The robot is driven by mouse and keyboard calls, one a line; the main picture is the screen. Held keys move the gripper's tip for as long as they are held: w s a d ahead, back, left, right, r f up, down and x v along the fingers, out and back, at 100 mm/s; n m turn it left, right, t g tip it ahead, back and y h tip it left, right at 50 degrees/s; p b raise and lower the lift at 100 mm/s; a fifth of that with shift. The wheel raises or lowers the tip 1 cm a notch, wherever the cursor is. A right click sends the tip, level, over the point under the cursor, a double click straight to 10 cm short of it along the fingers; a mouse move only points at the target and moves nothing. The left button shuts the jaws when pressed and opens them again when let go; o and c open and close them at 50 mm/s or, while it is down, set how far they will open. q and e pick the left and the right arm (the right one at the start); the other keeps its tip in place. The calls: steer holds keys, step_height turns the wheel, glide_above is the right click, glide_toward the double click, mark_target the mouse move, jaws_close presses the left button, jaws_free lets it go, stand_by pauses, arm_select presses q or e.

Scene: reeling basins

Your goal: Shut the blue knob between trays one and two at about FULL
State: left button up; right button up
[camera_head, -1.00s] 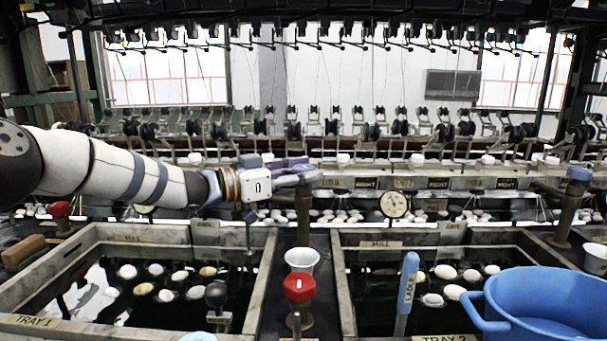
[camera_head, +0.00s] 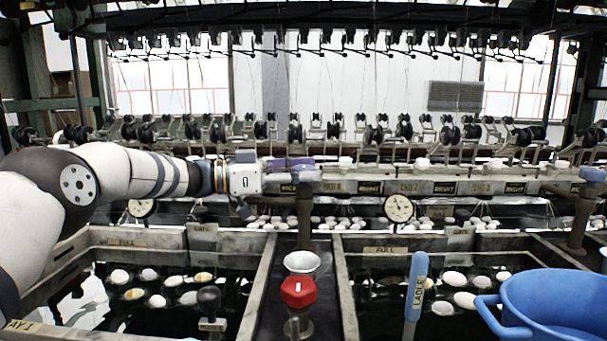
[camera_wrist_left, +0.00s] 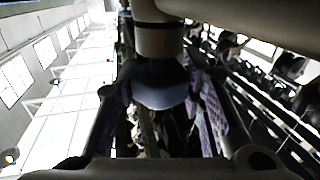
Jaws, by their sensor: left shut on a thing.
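The blue knob (camera_head: 308,175) sits on top of an upright dark pipe (camera_head: 304,215) between tray one (camera_head: 70,255) and tray two (camera_head: 350,300). My left gripper (camera_head: 295,166) reaches it from the left, with its purple fingers at the knob's height. In the left wrist view the blue knob (camera_wrist_left: 160,84) lies between the two purple fingers (camera_wrist_left: 163,100), and the gripper is shut on it. A FULL label (camera_head: 127,243) is on tray one's back rim, and another (camera_head: 385,250) is on tray two's. The knob's exact turn cannot be read. My right gripper is not in view.
A red knob (camera_head: 298,291) and a white cup (camera_head: 302,262) stand in front of the pipe. A blue ladle handle (camera_head: 416,285) and a blue basin (camera_head: 550,305) are at tray two. A dial gauge (camera_head: 398,208) and the reeling frame are behind.

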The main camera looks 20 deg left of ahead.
arm_select(q)
steer(key=o, duration=1.2)
steer(key=shift+c, duration=0.2)
steer(key=v, duration=1.2)
